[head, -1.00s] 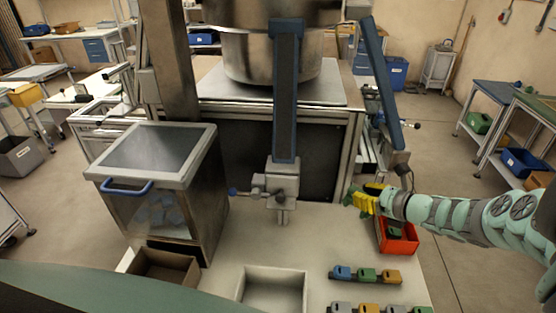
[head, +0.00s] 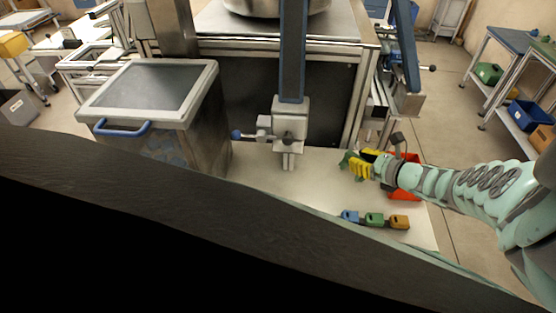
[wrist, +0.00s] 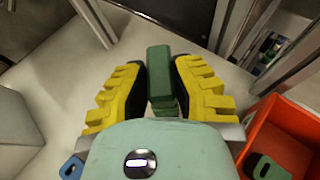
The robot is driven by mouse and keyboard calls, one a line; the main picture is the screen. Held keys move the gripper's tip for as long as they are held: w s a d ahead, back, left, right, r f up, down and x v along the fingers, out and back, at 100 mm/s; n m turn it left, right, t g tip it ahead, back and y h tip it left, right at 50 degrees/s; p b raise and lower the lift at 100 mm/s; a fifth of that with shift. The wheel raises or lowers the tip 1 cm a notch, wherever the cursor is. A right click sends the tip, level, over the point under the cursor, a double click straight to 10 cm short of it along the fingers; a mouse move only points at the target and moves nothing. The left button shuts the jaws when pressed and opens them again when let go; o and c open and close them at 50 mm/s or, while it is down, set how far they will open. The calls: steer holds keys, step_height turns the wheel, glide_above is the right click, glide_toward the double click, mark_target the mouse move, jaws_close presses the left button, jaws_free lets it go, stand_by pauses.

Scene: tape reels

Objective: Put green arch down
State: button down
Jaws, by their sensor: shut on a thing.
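My gripper (wrist: 160,85) is shut on the green arch (wrist: 159,68), a green block that sits between the two yellow fingers with black inner pads. It shows from above, so its arch shape cannot be made out. In the head view, my gripper (head: 357,166) is over the right part of the pale worktop, to the left of the red-orange bin. A small bit of the green arch (head: 346,157) shows at the fingertips there. Whether the arch touches the worktop cannot be told.
The red-orange bin (wrist: 262,126) holds a green piece (wrist: 268,168). Blue (head: 349,216), green (head: 374,219) and orange (head: 399,222) blocks stand in a row nearer me. A metal post with a clamp (head: 289,125) rises left of my gripper. Pale worktop (head: 262,178) lies bare around it.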

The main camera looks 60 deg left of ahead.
steer(key=shift+s+a+f, duration=0.1)
steer(key=shift+s+f, duration=0.05)
steer(key=shift+f, duration=0.65)
steer(key=shift+f+b, duration=0.15)
steer(key=shift+b, duration=0.15)
steer(key=c, duration=0.9)
jaws_free()
steer(key=shift+c, duration=0.2)
steer(key=shift+d+r+p, duration=0.2)
steer(key=shift+r+p, duration=0.15)
steer(key=p+v, duration=0.2)
steer(key=v, duration=0.9)
steer(key=shift+d+p, duration=0.35)
steer(key=shift+p, duration=0.05)
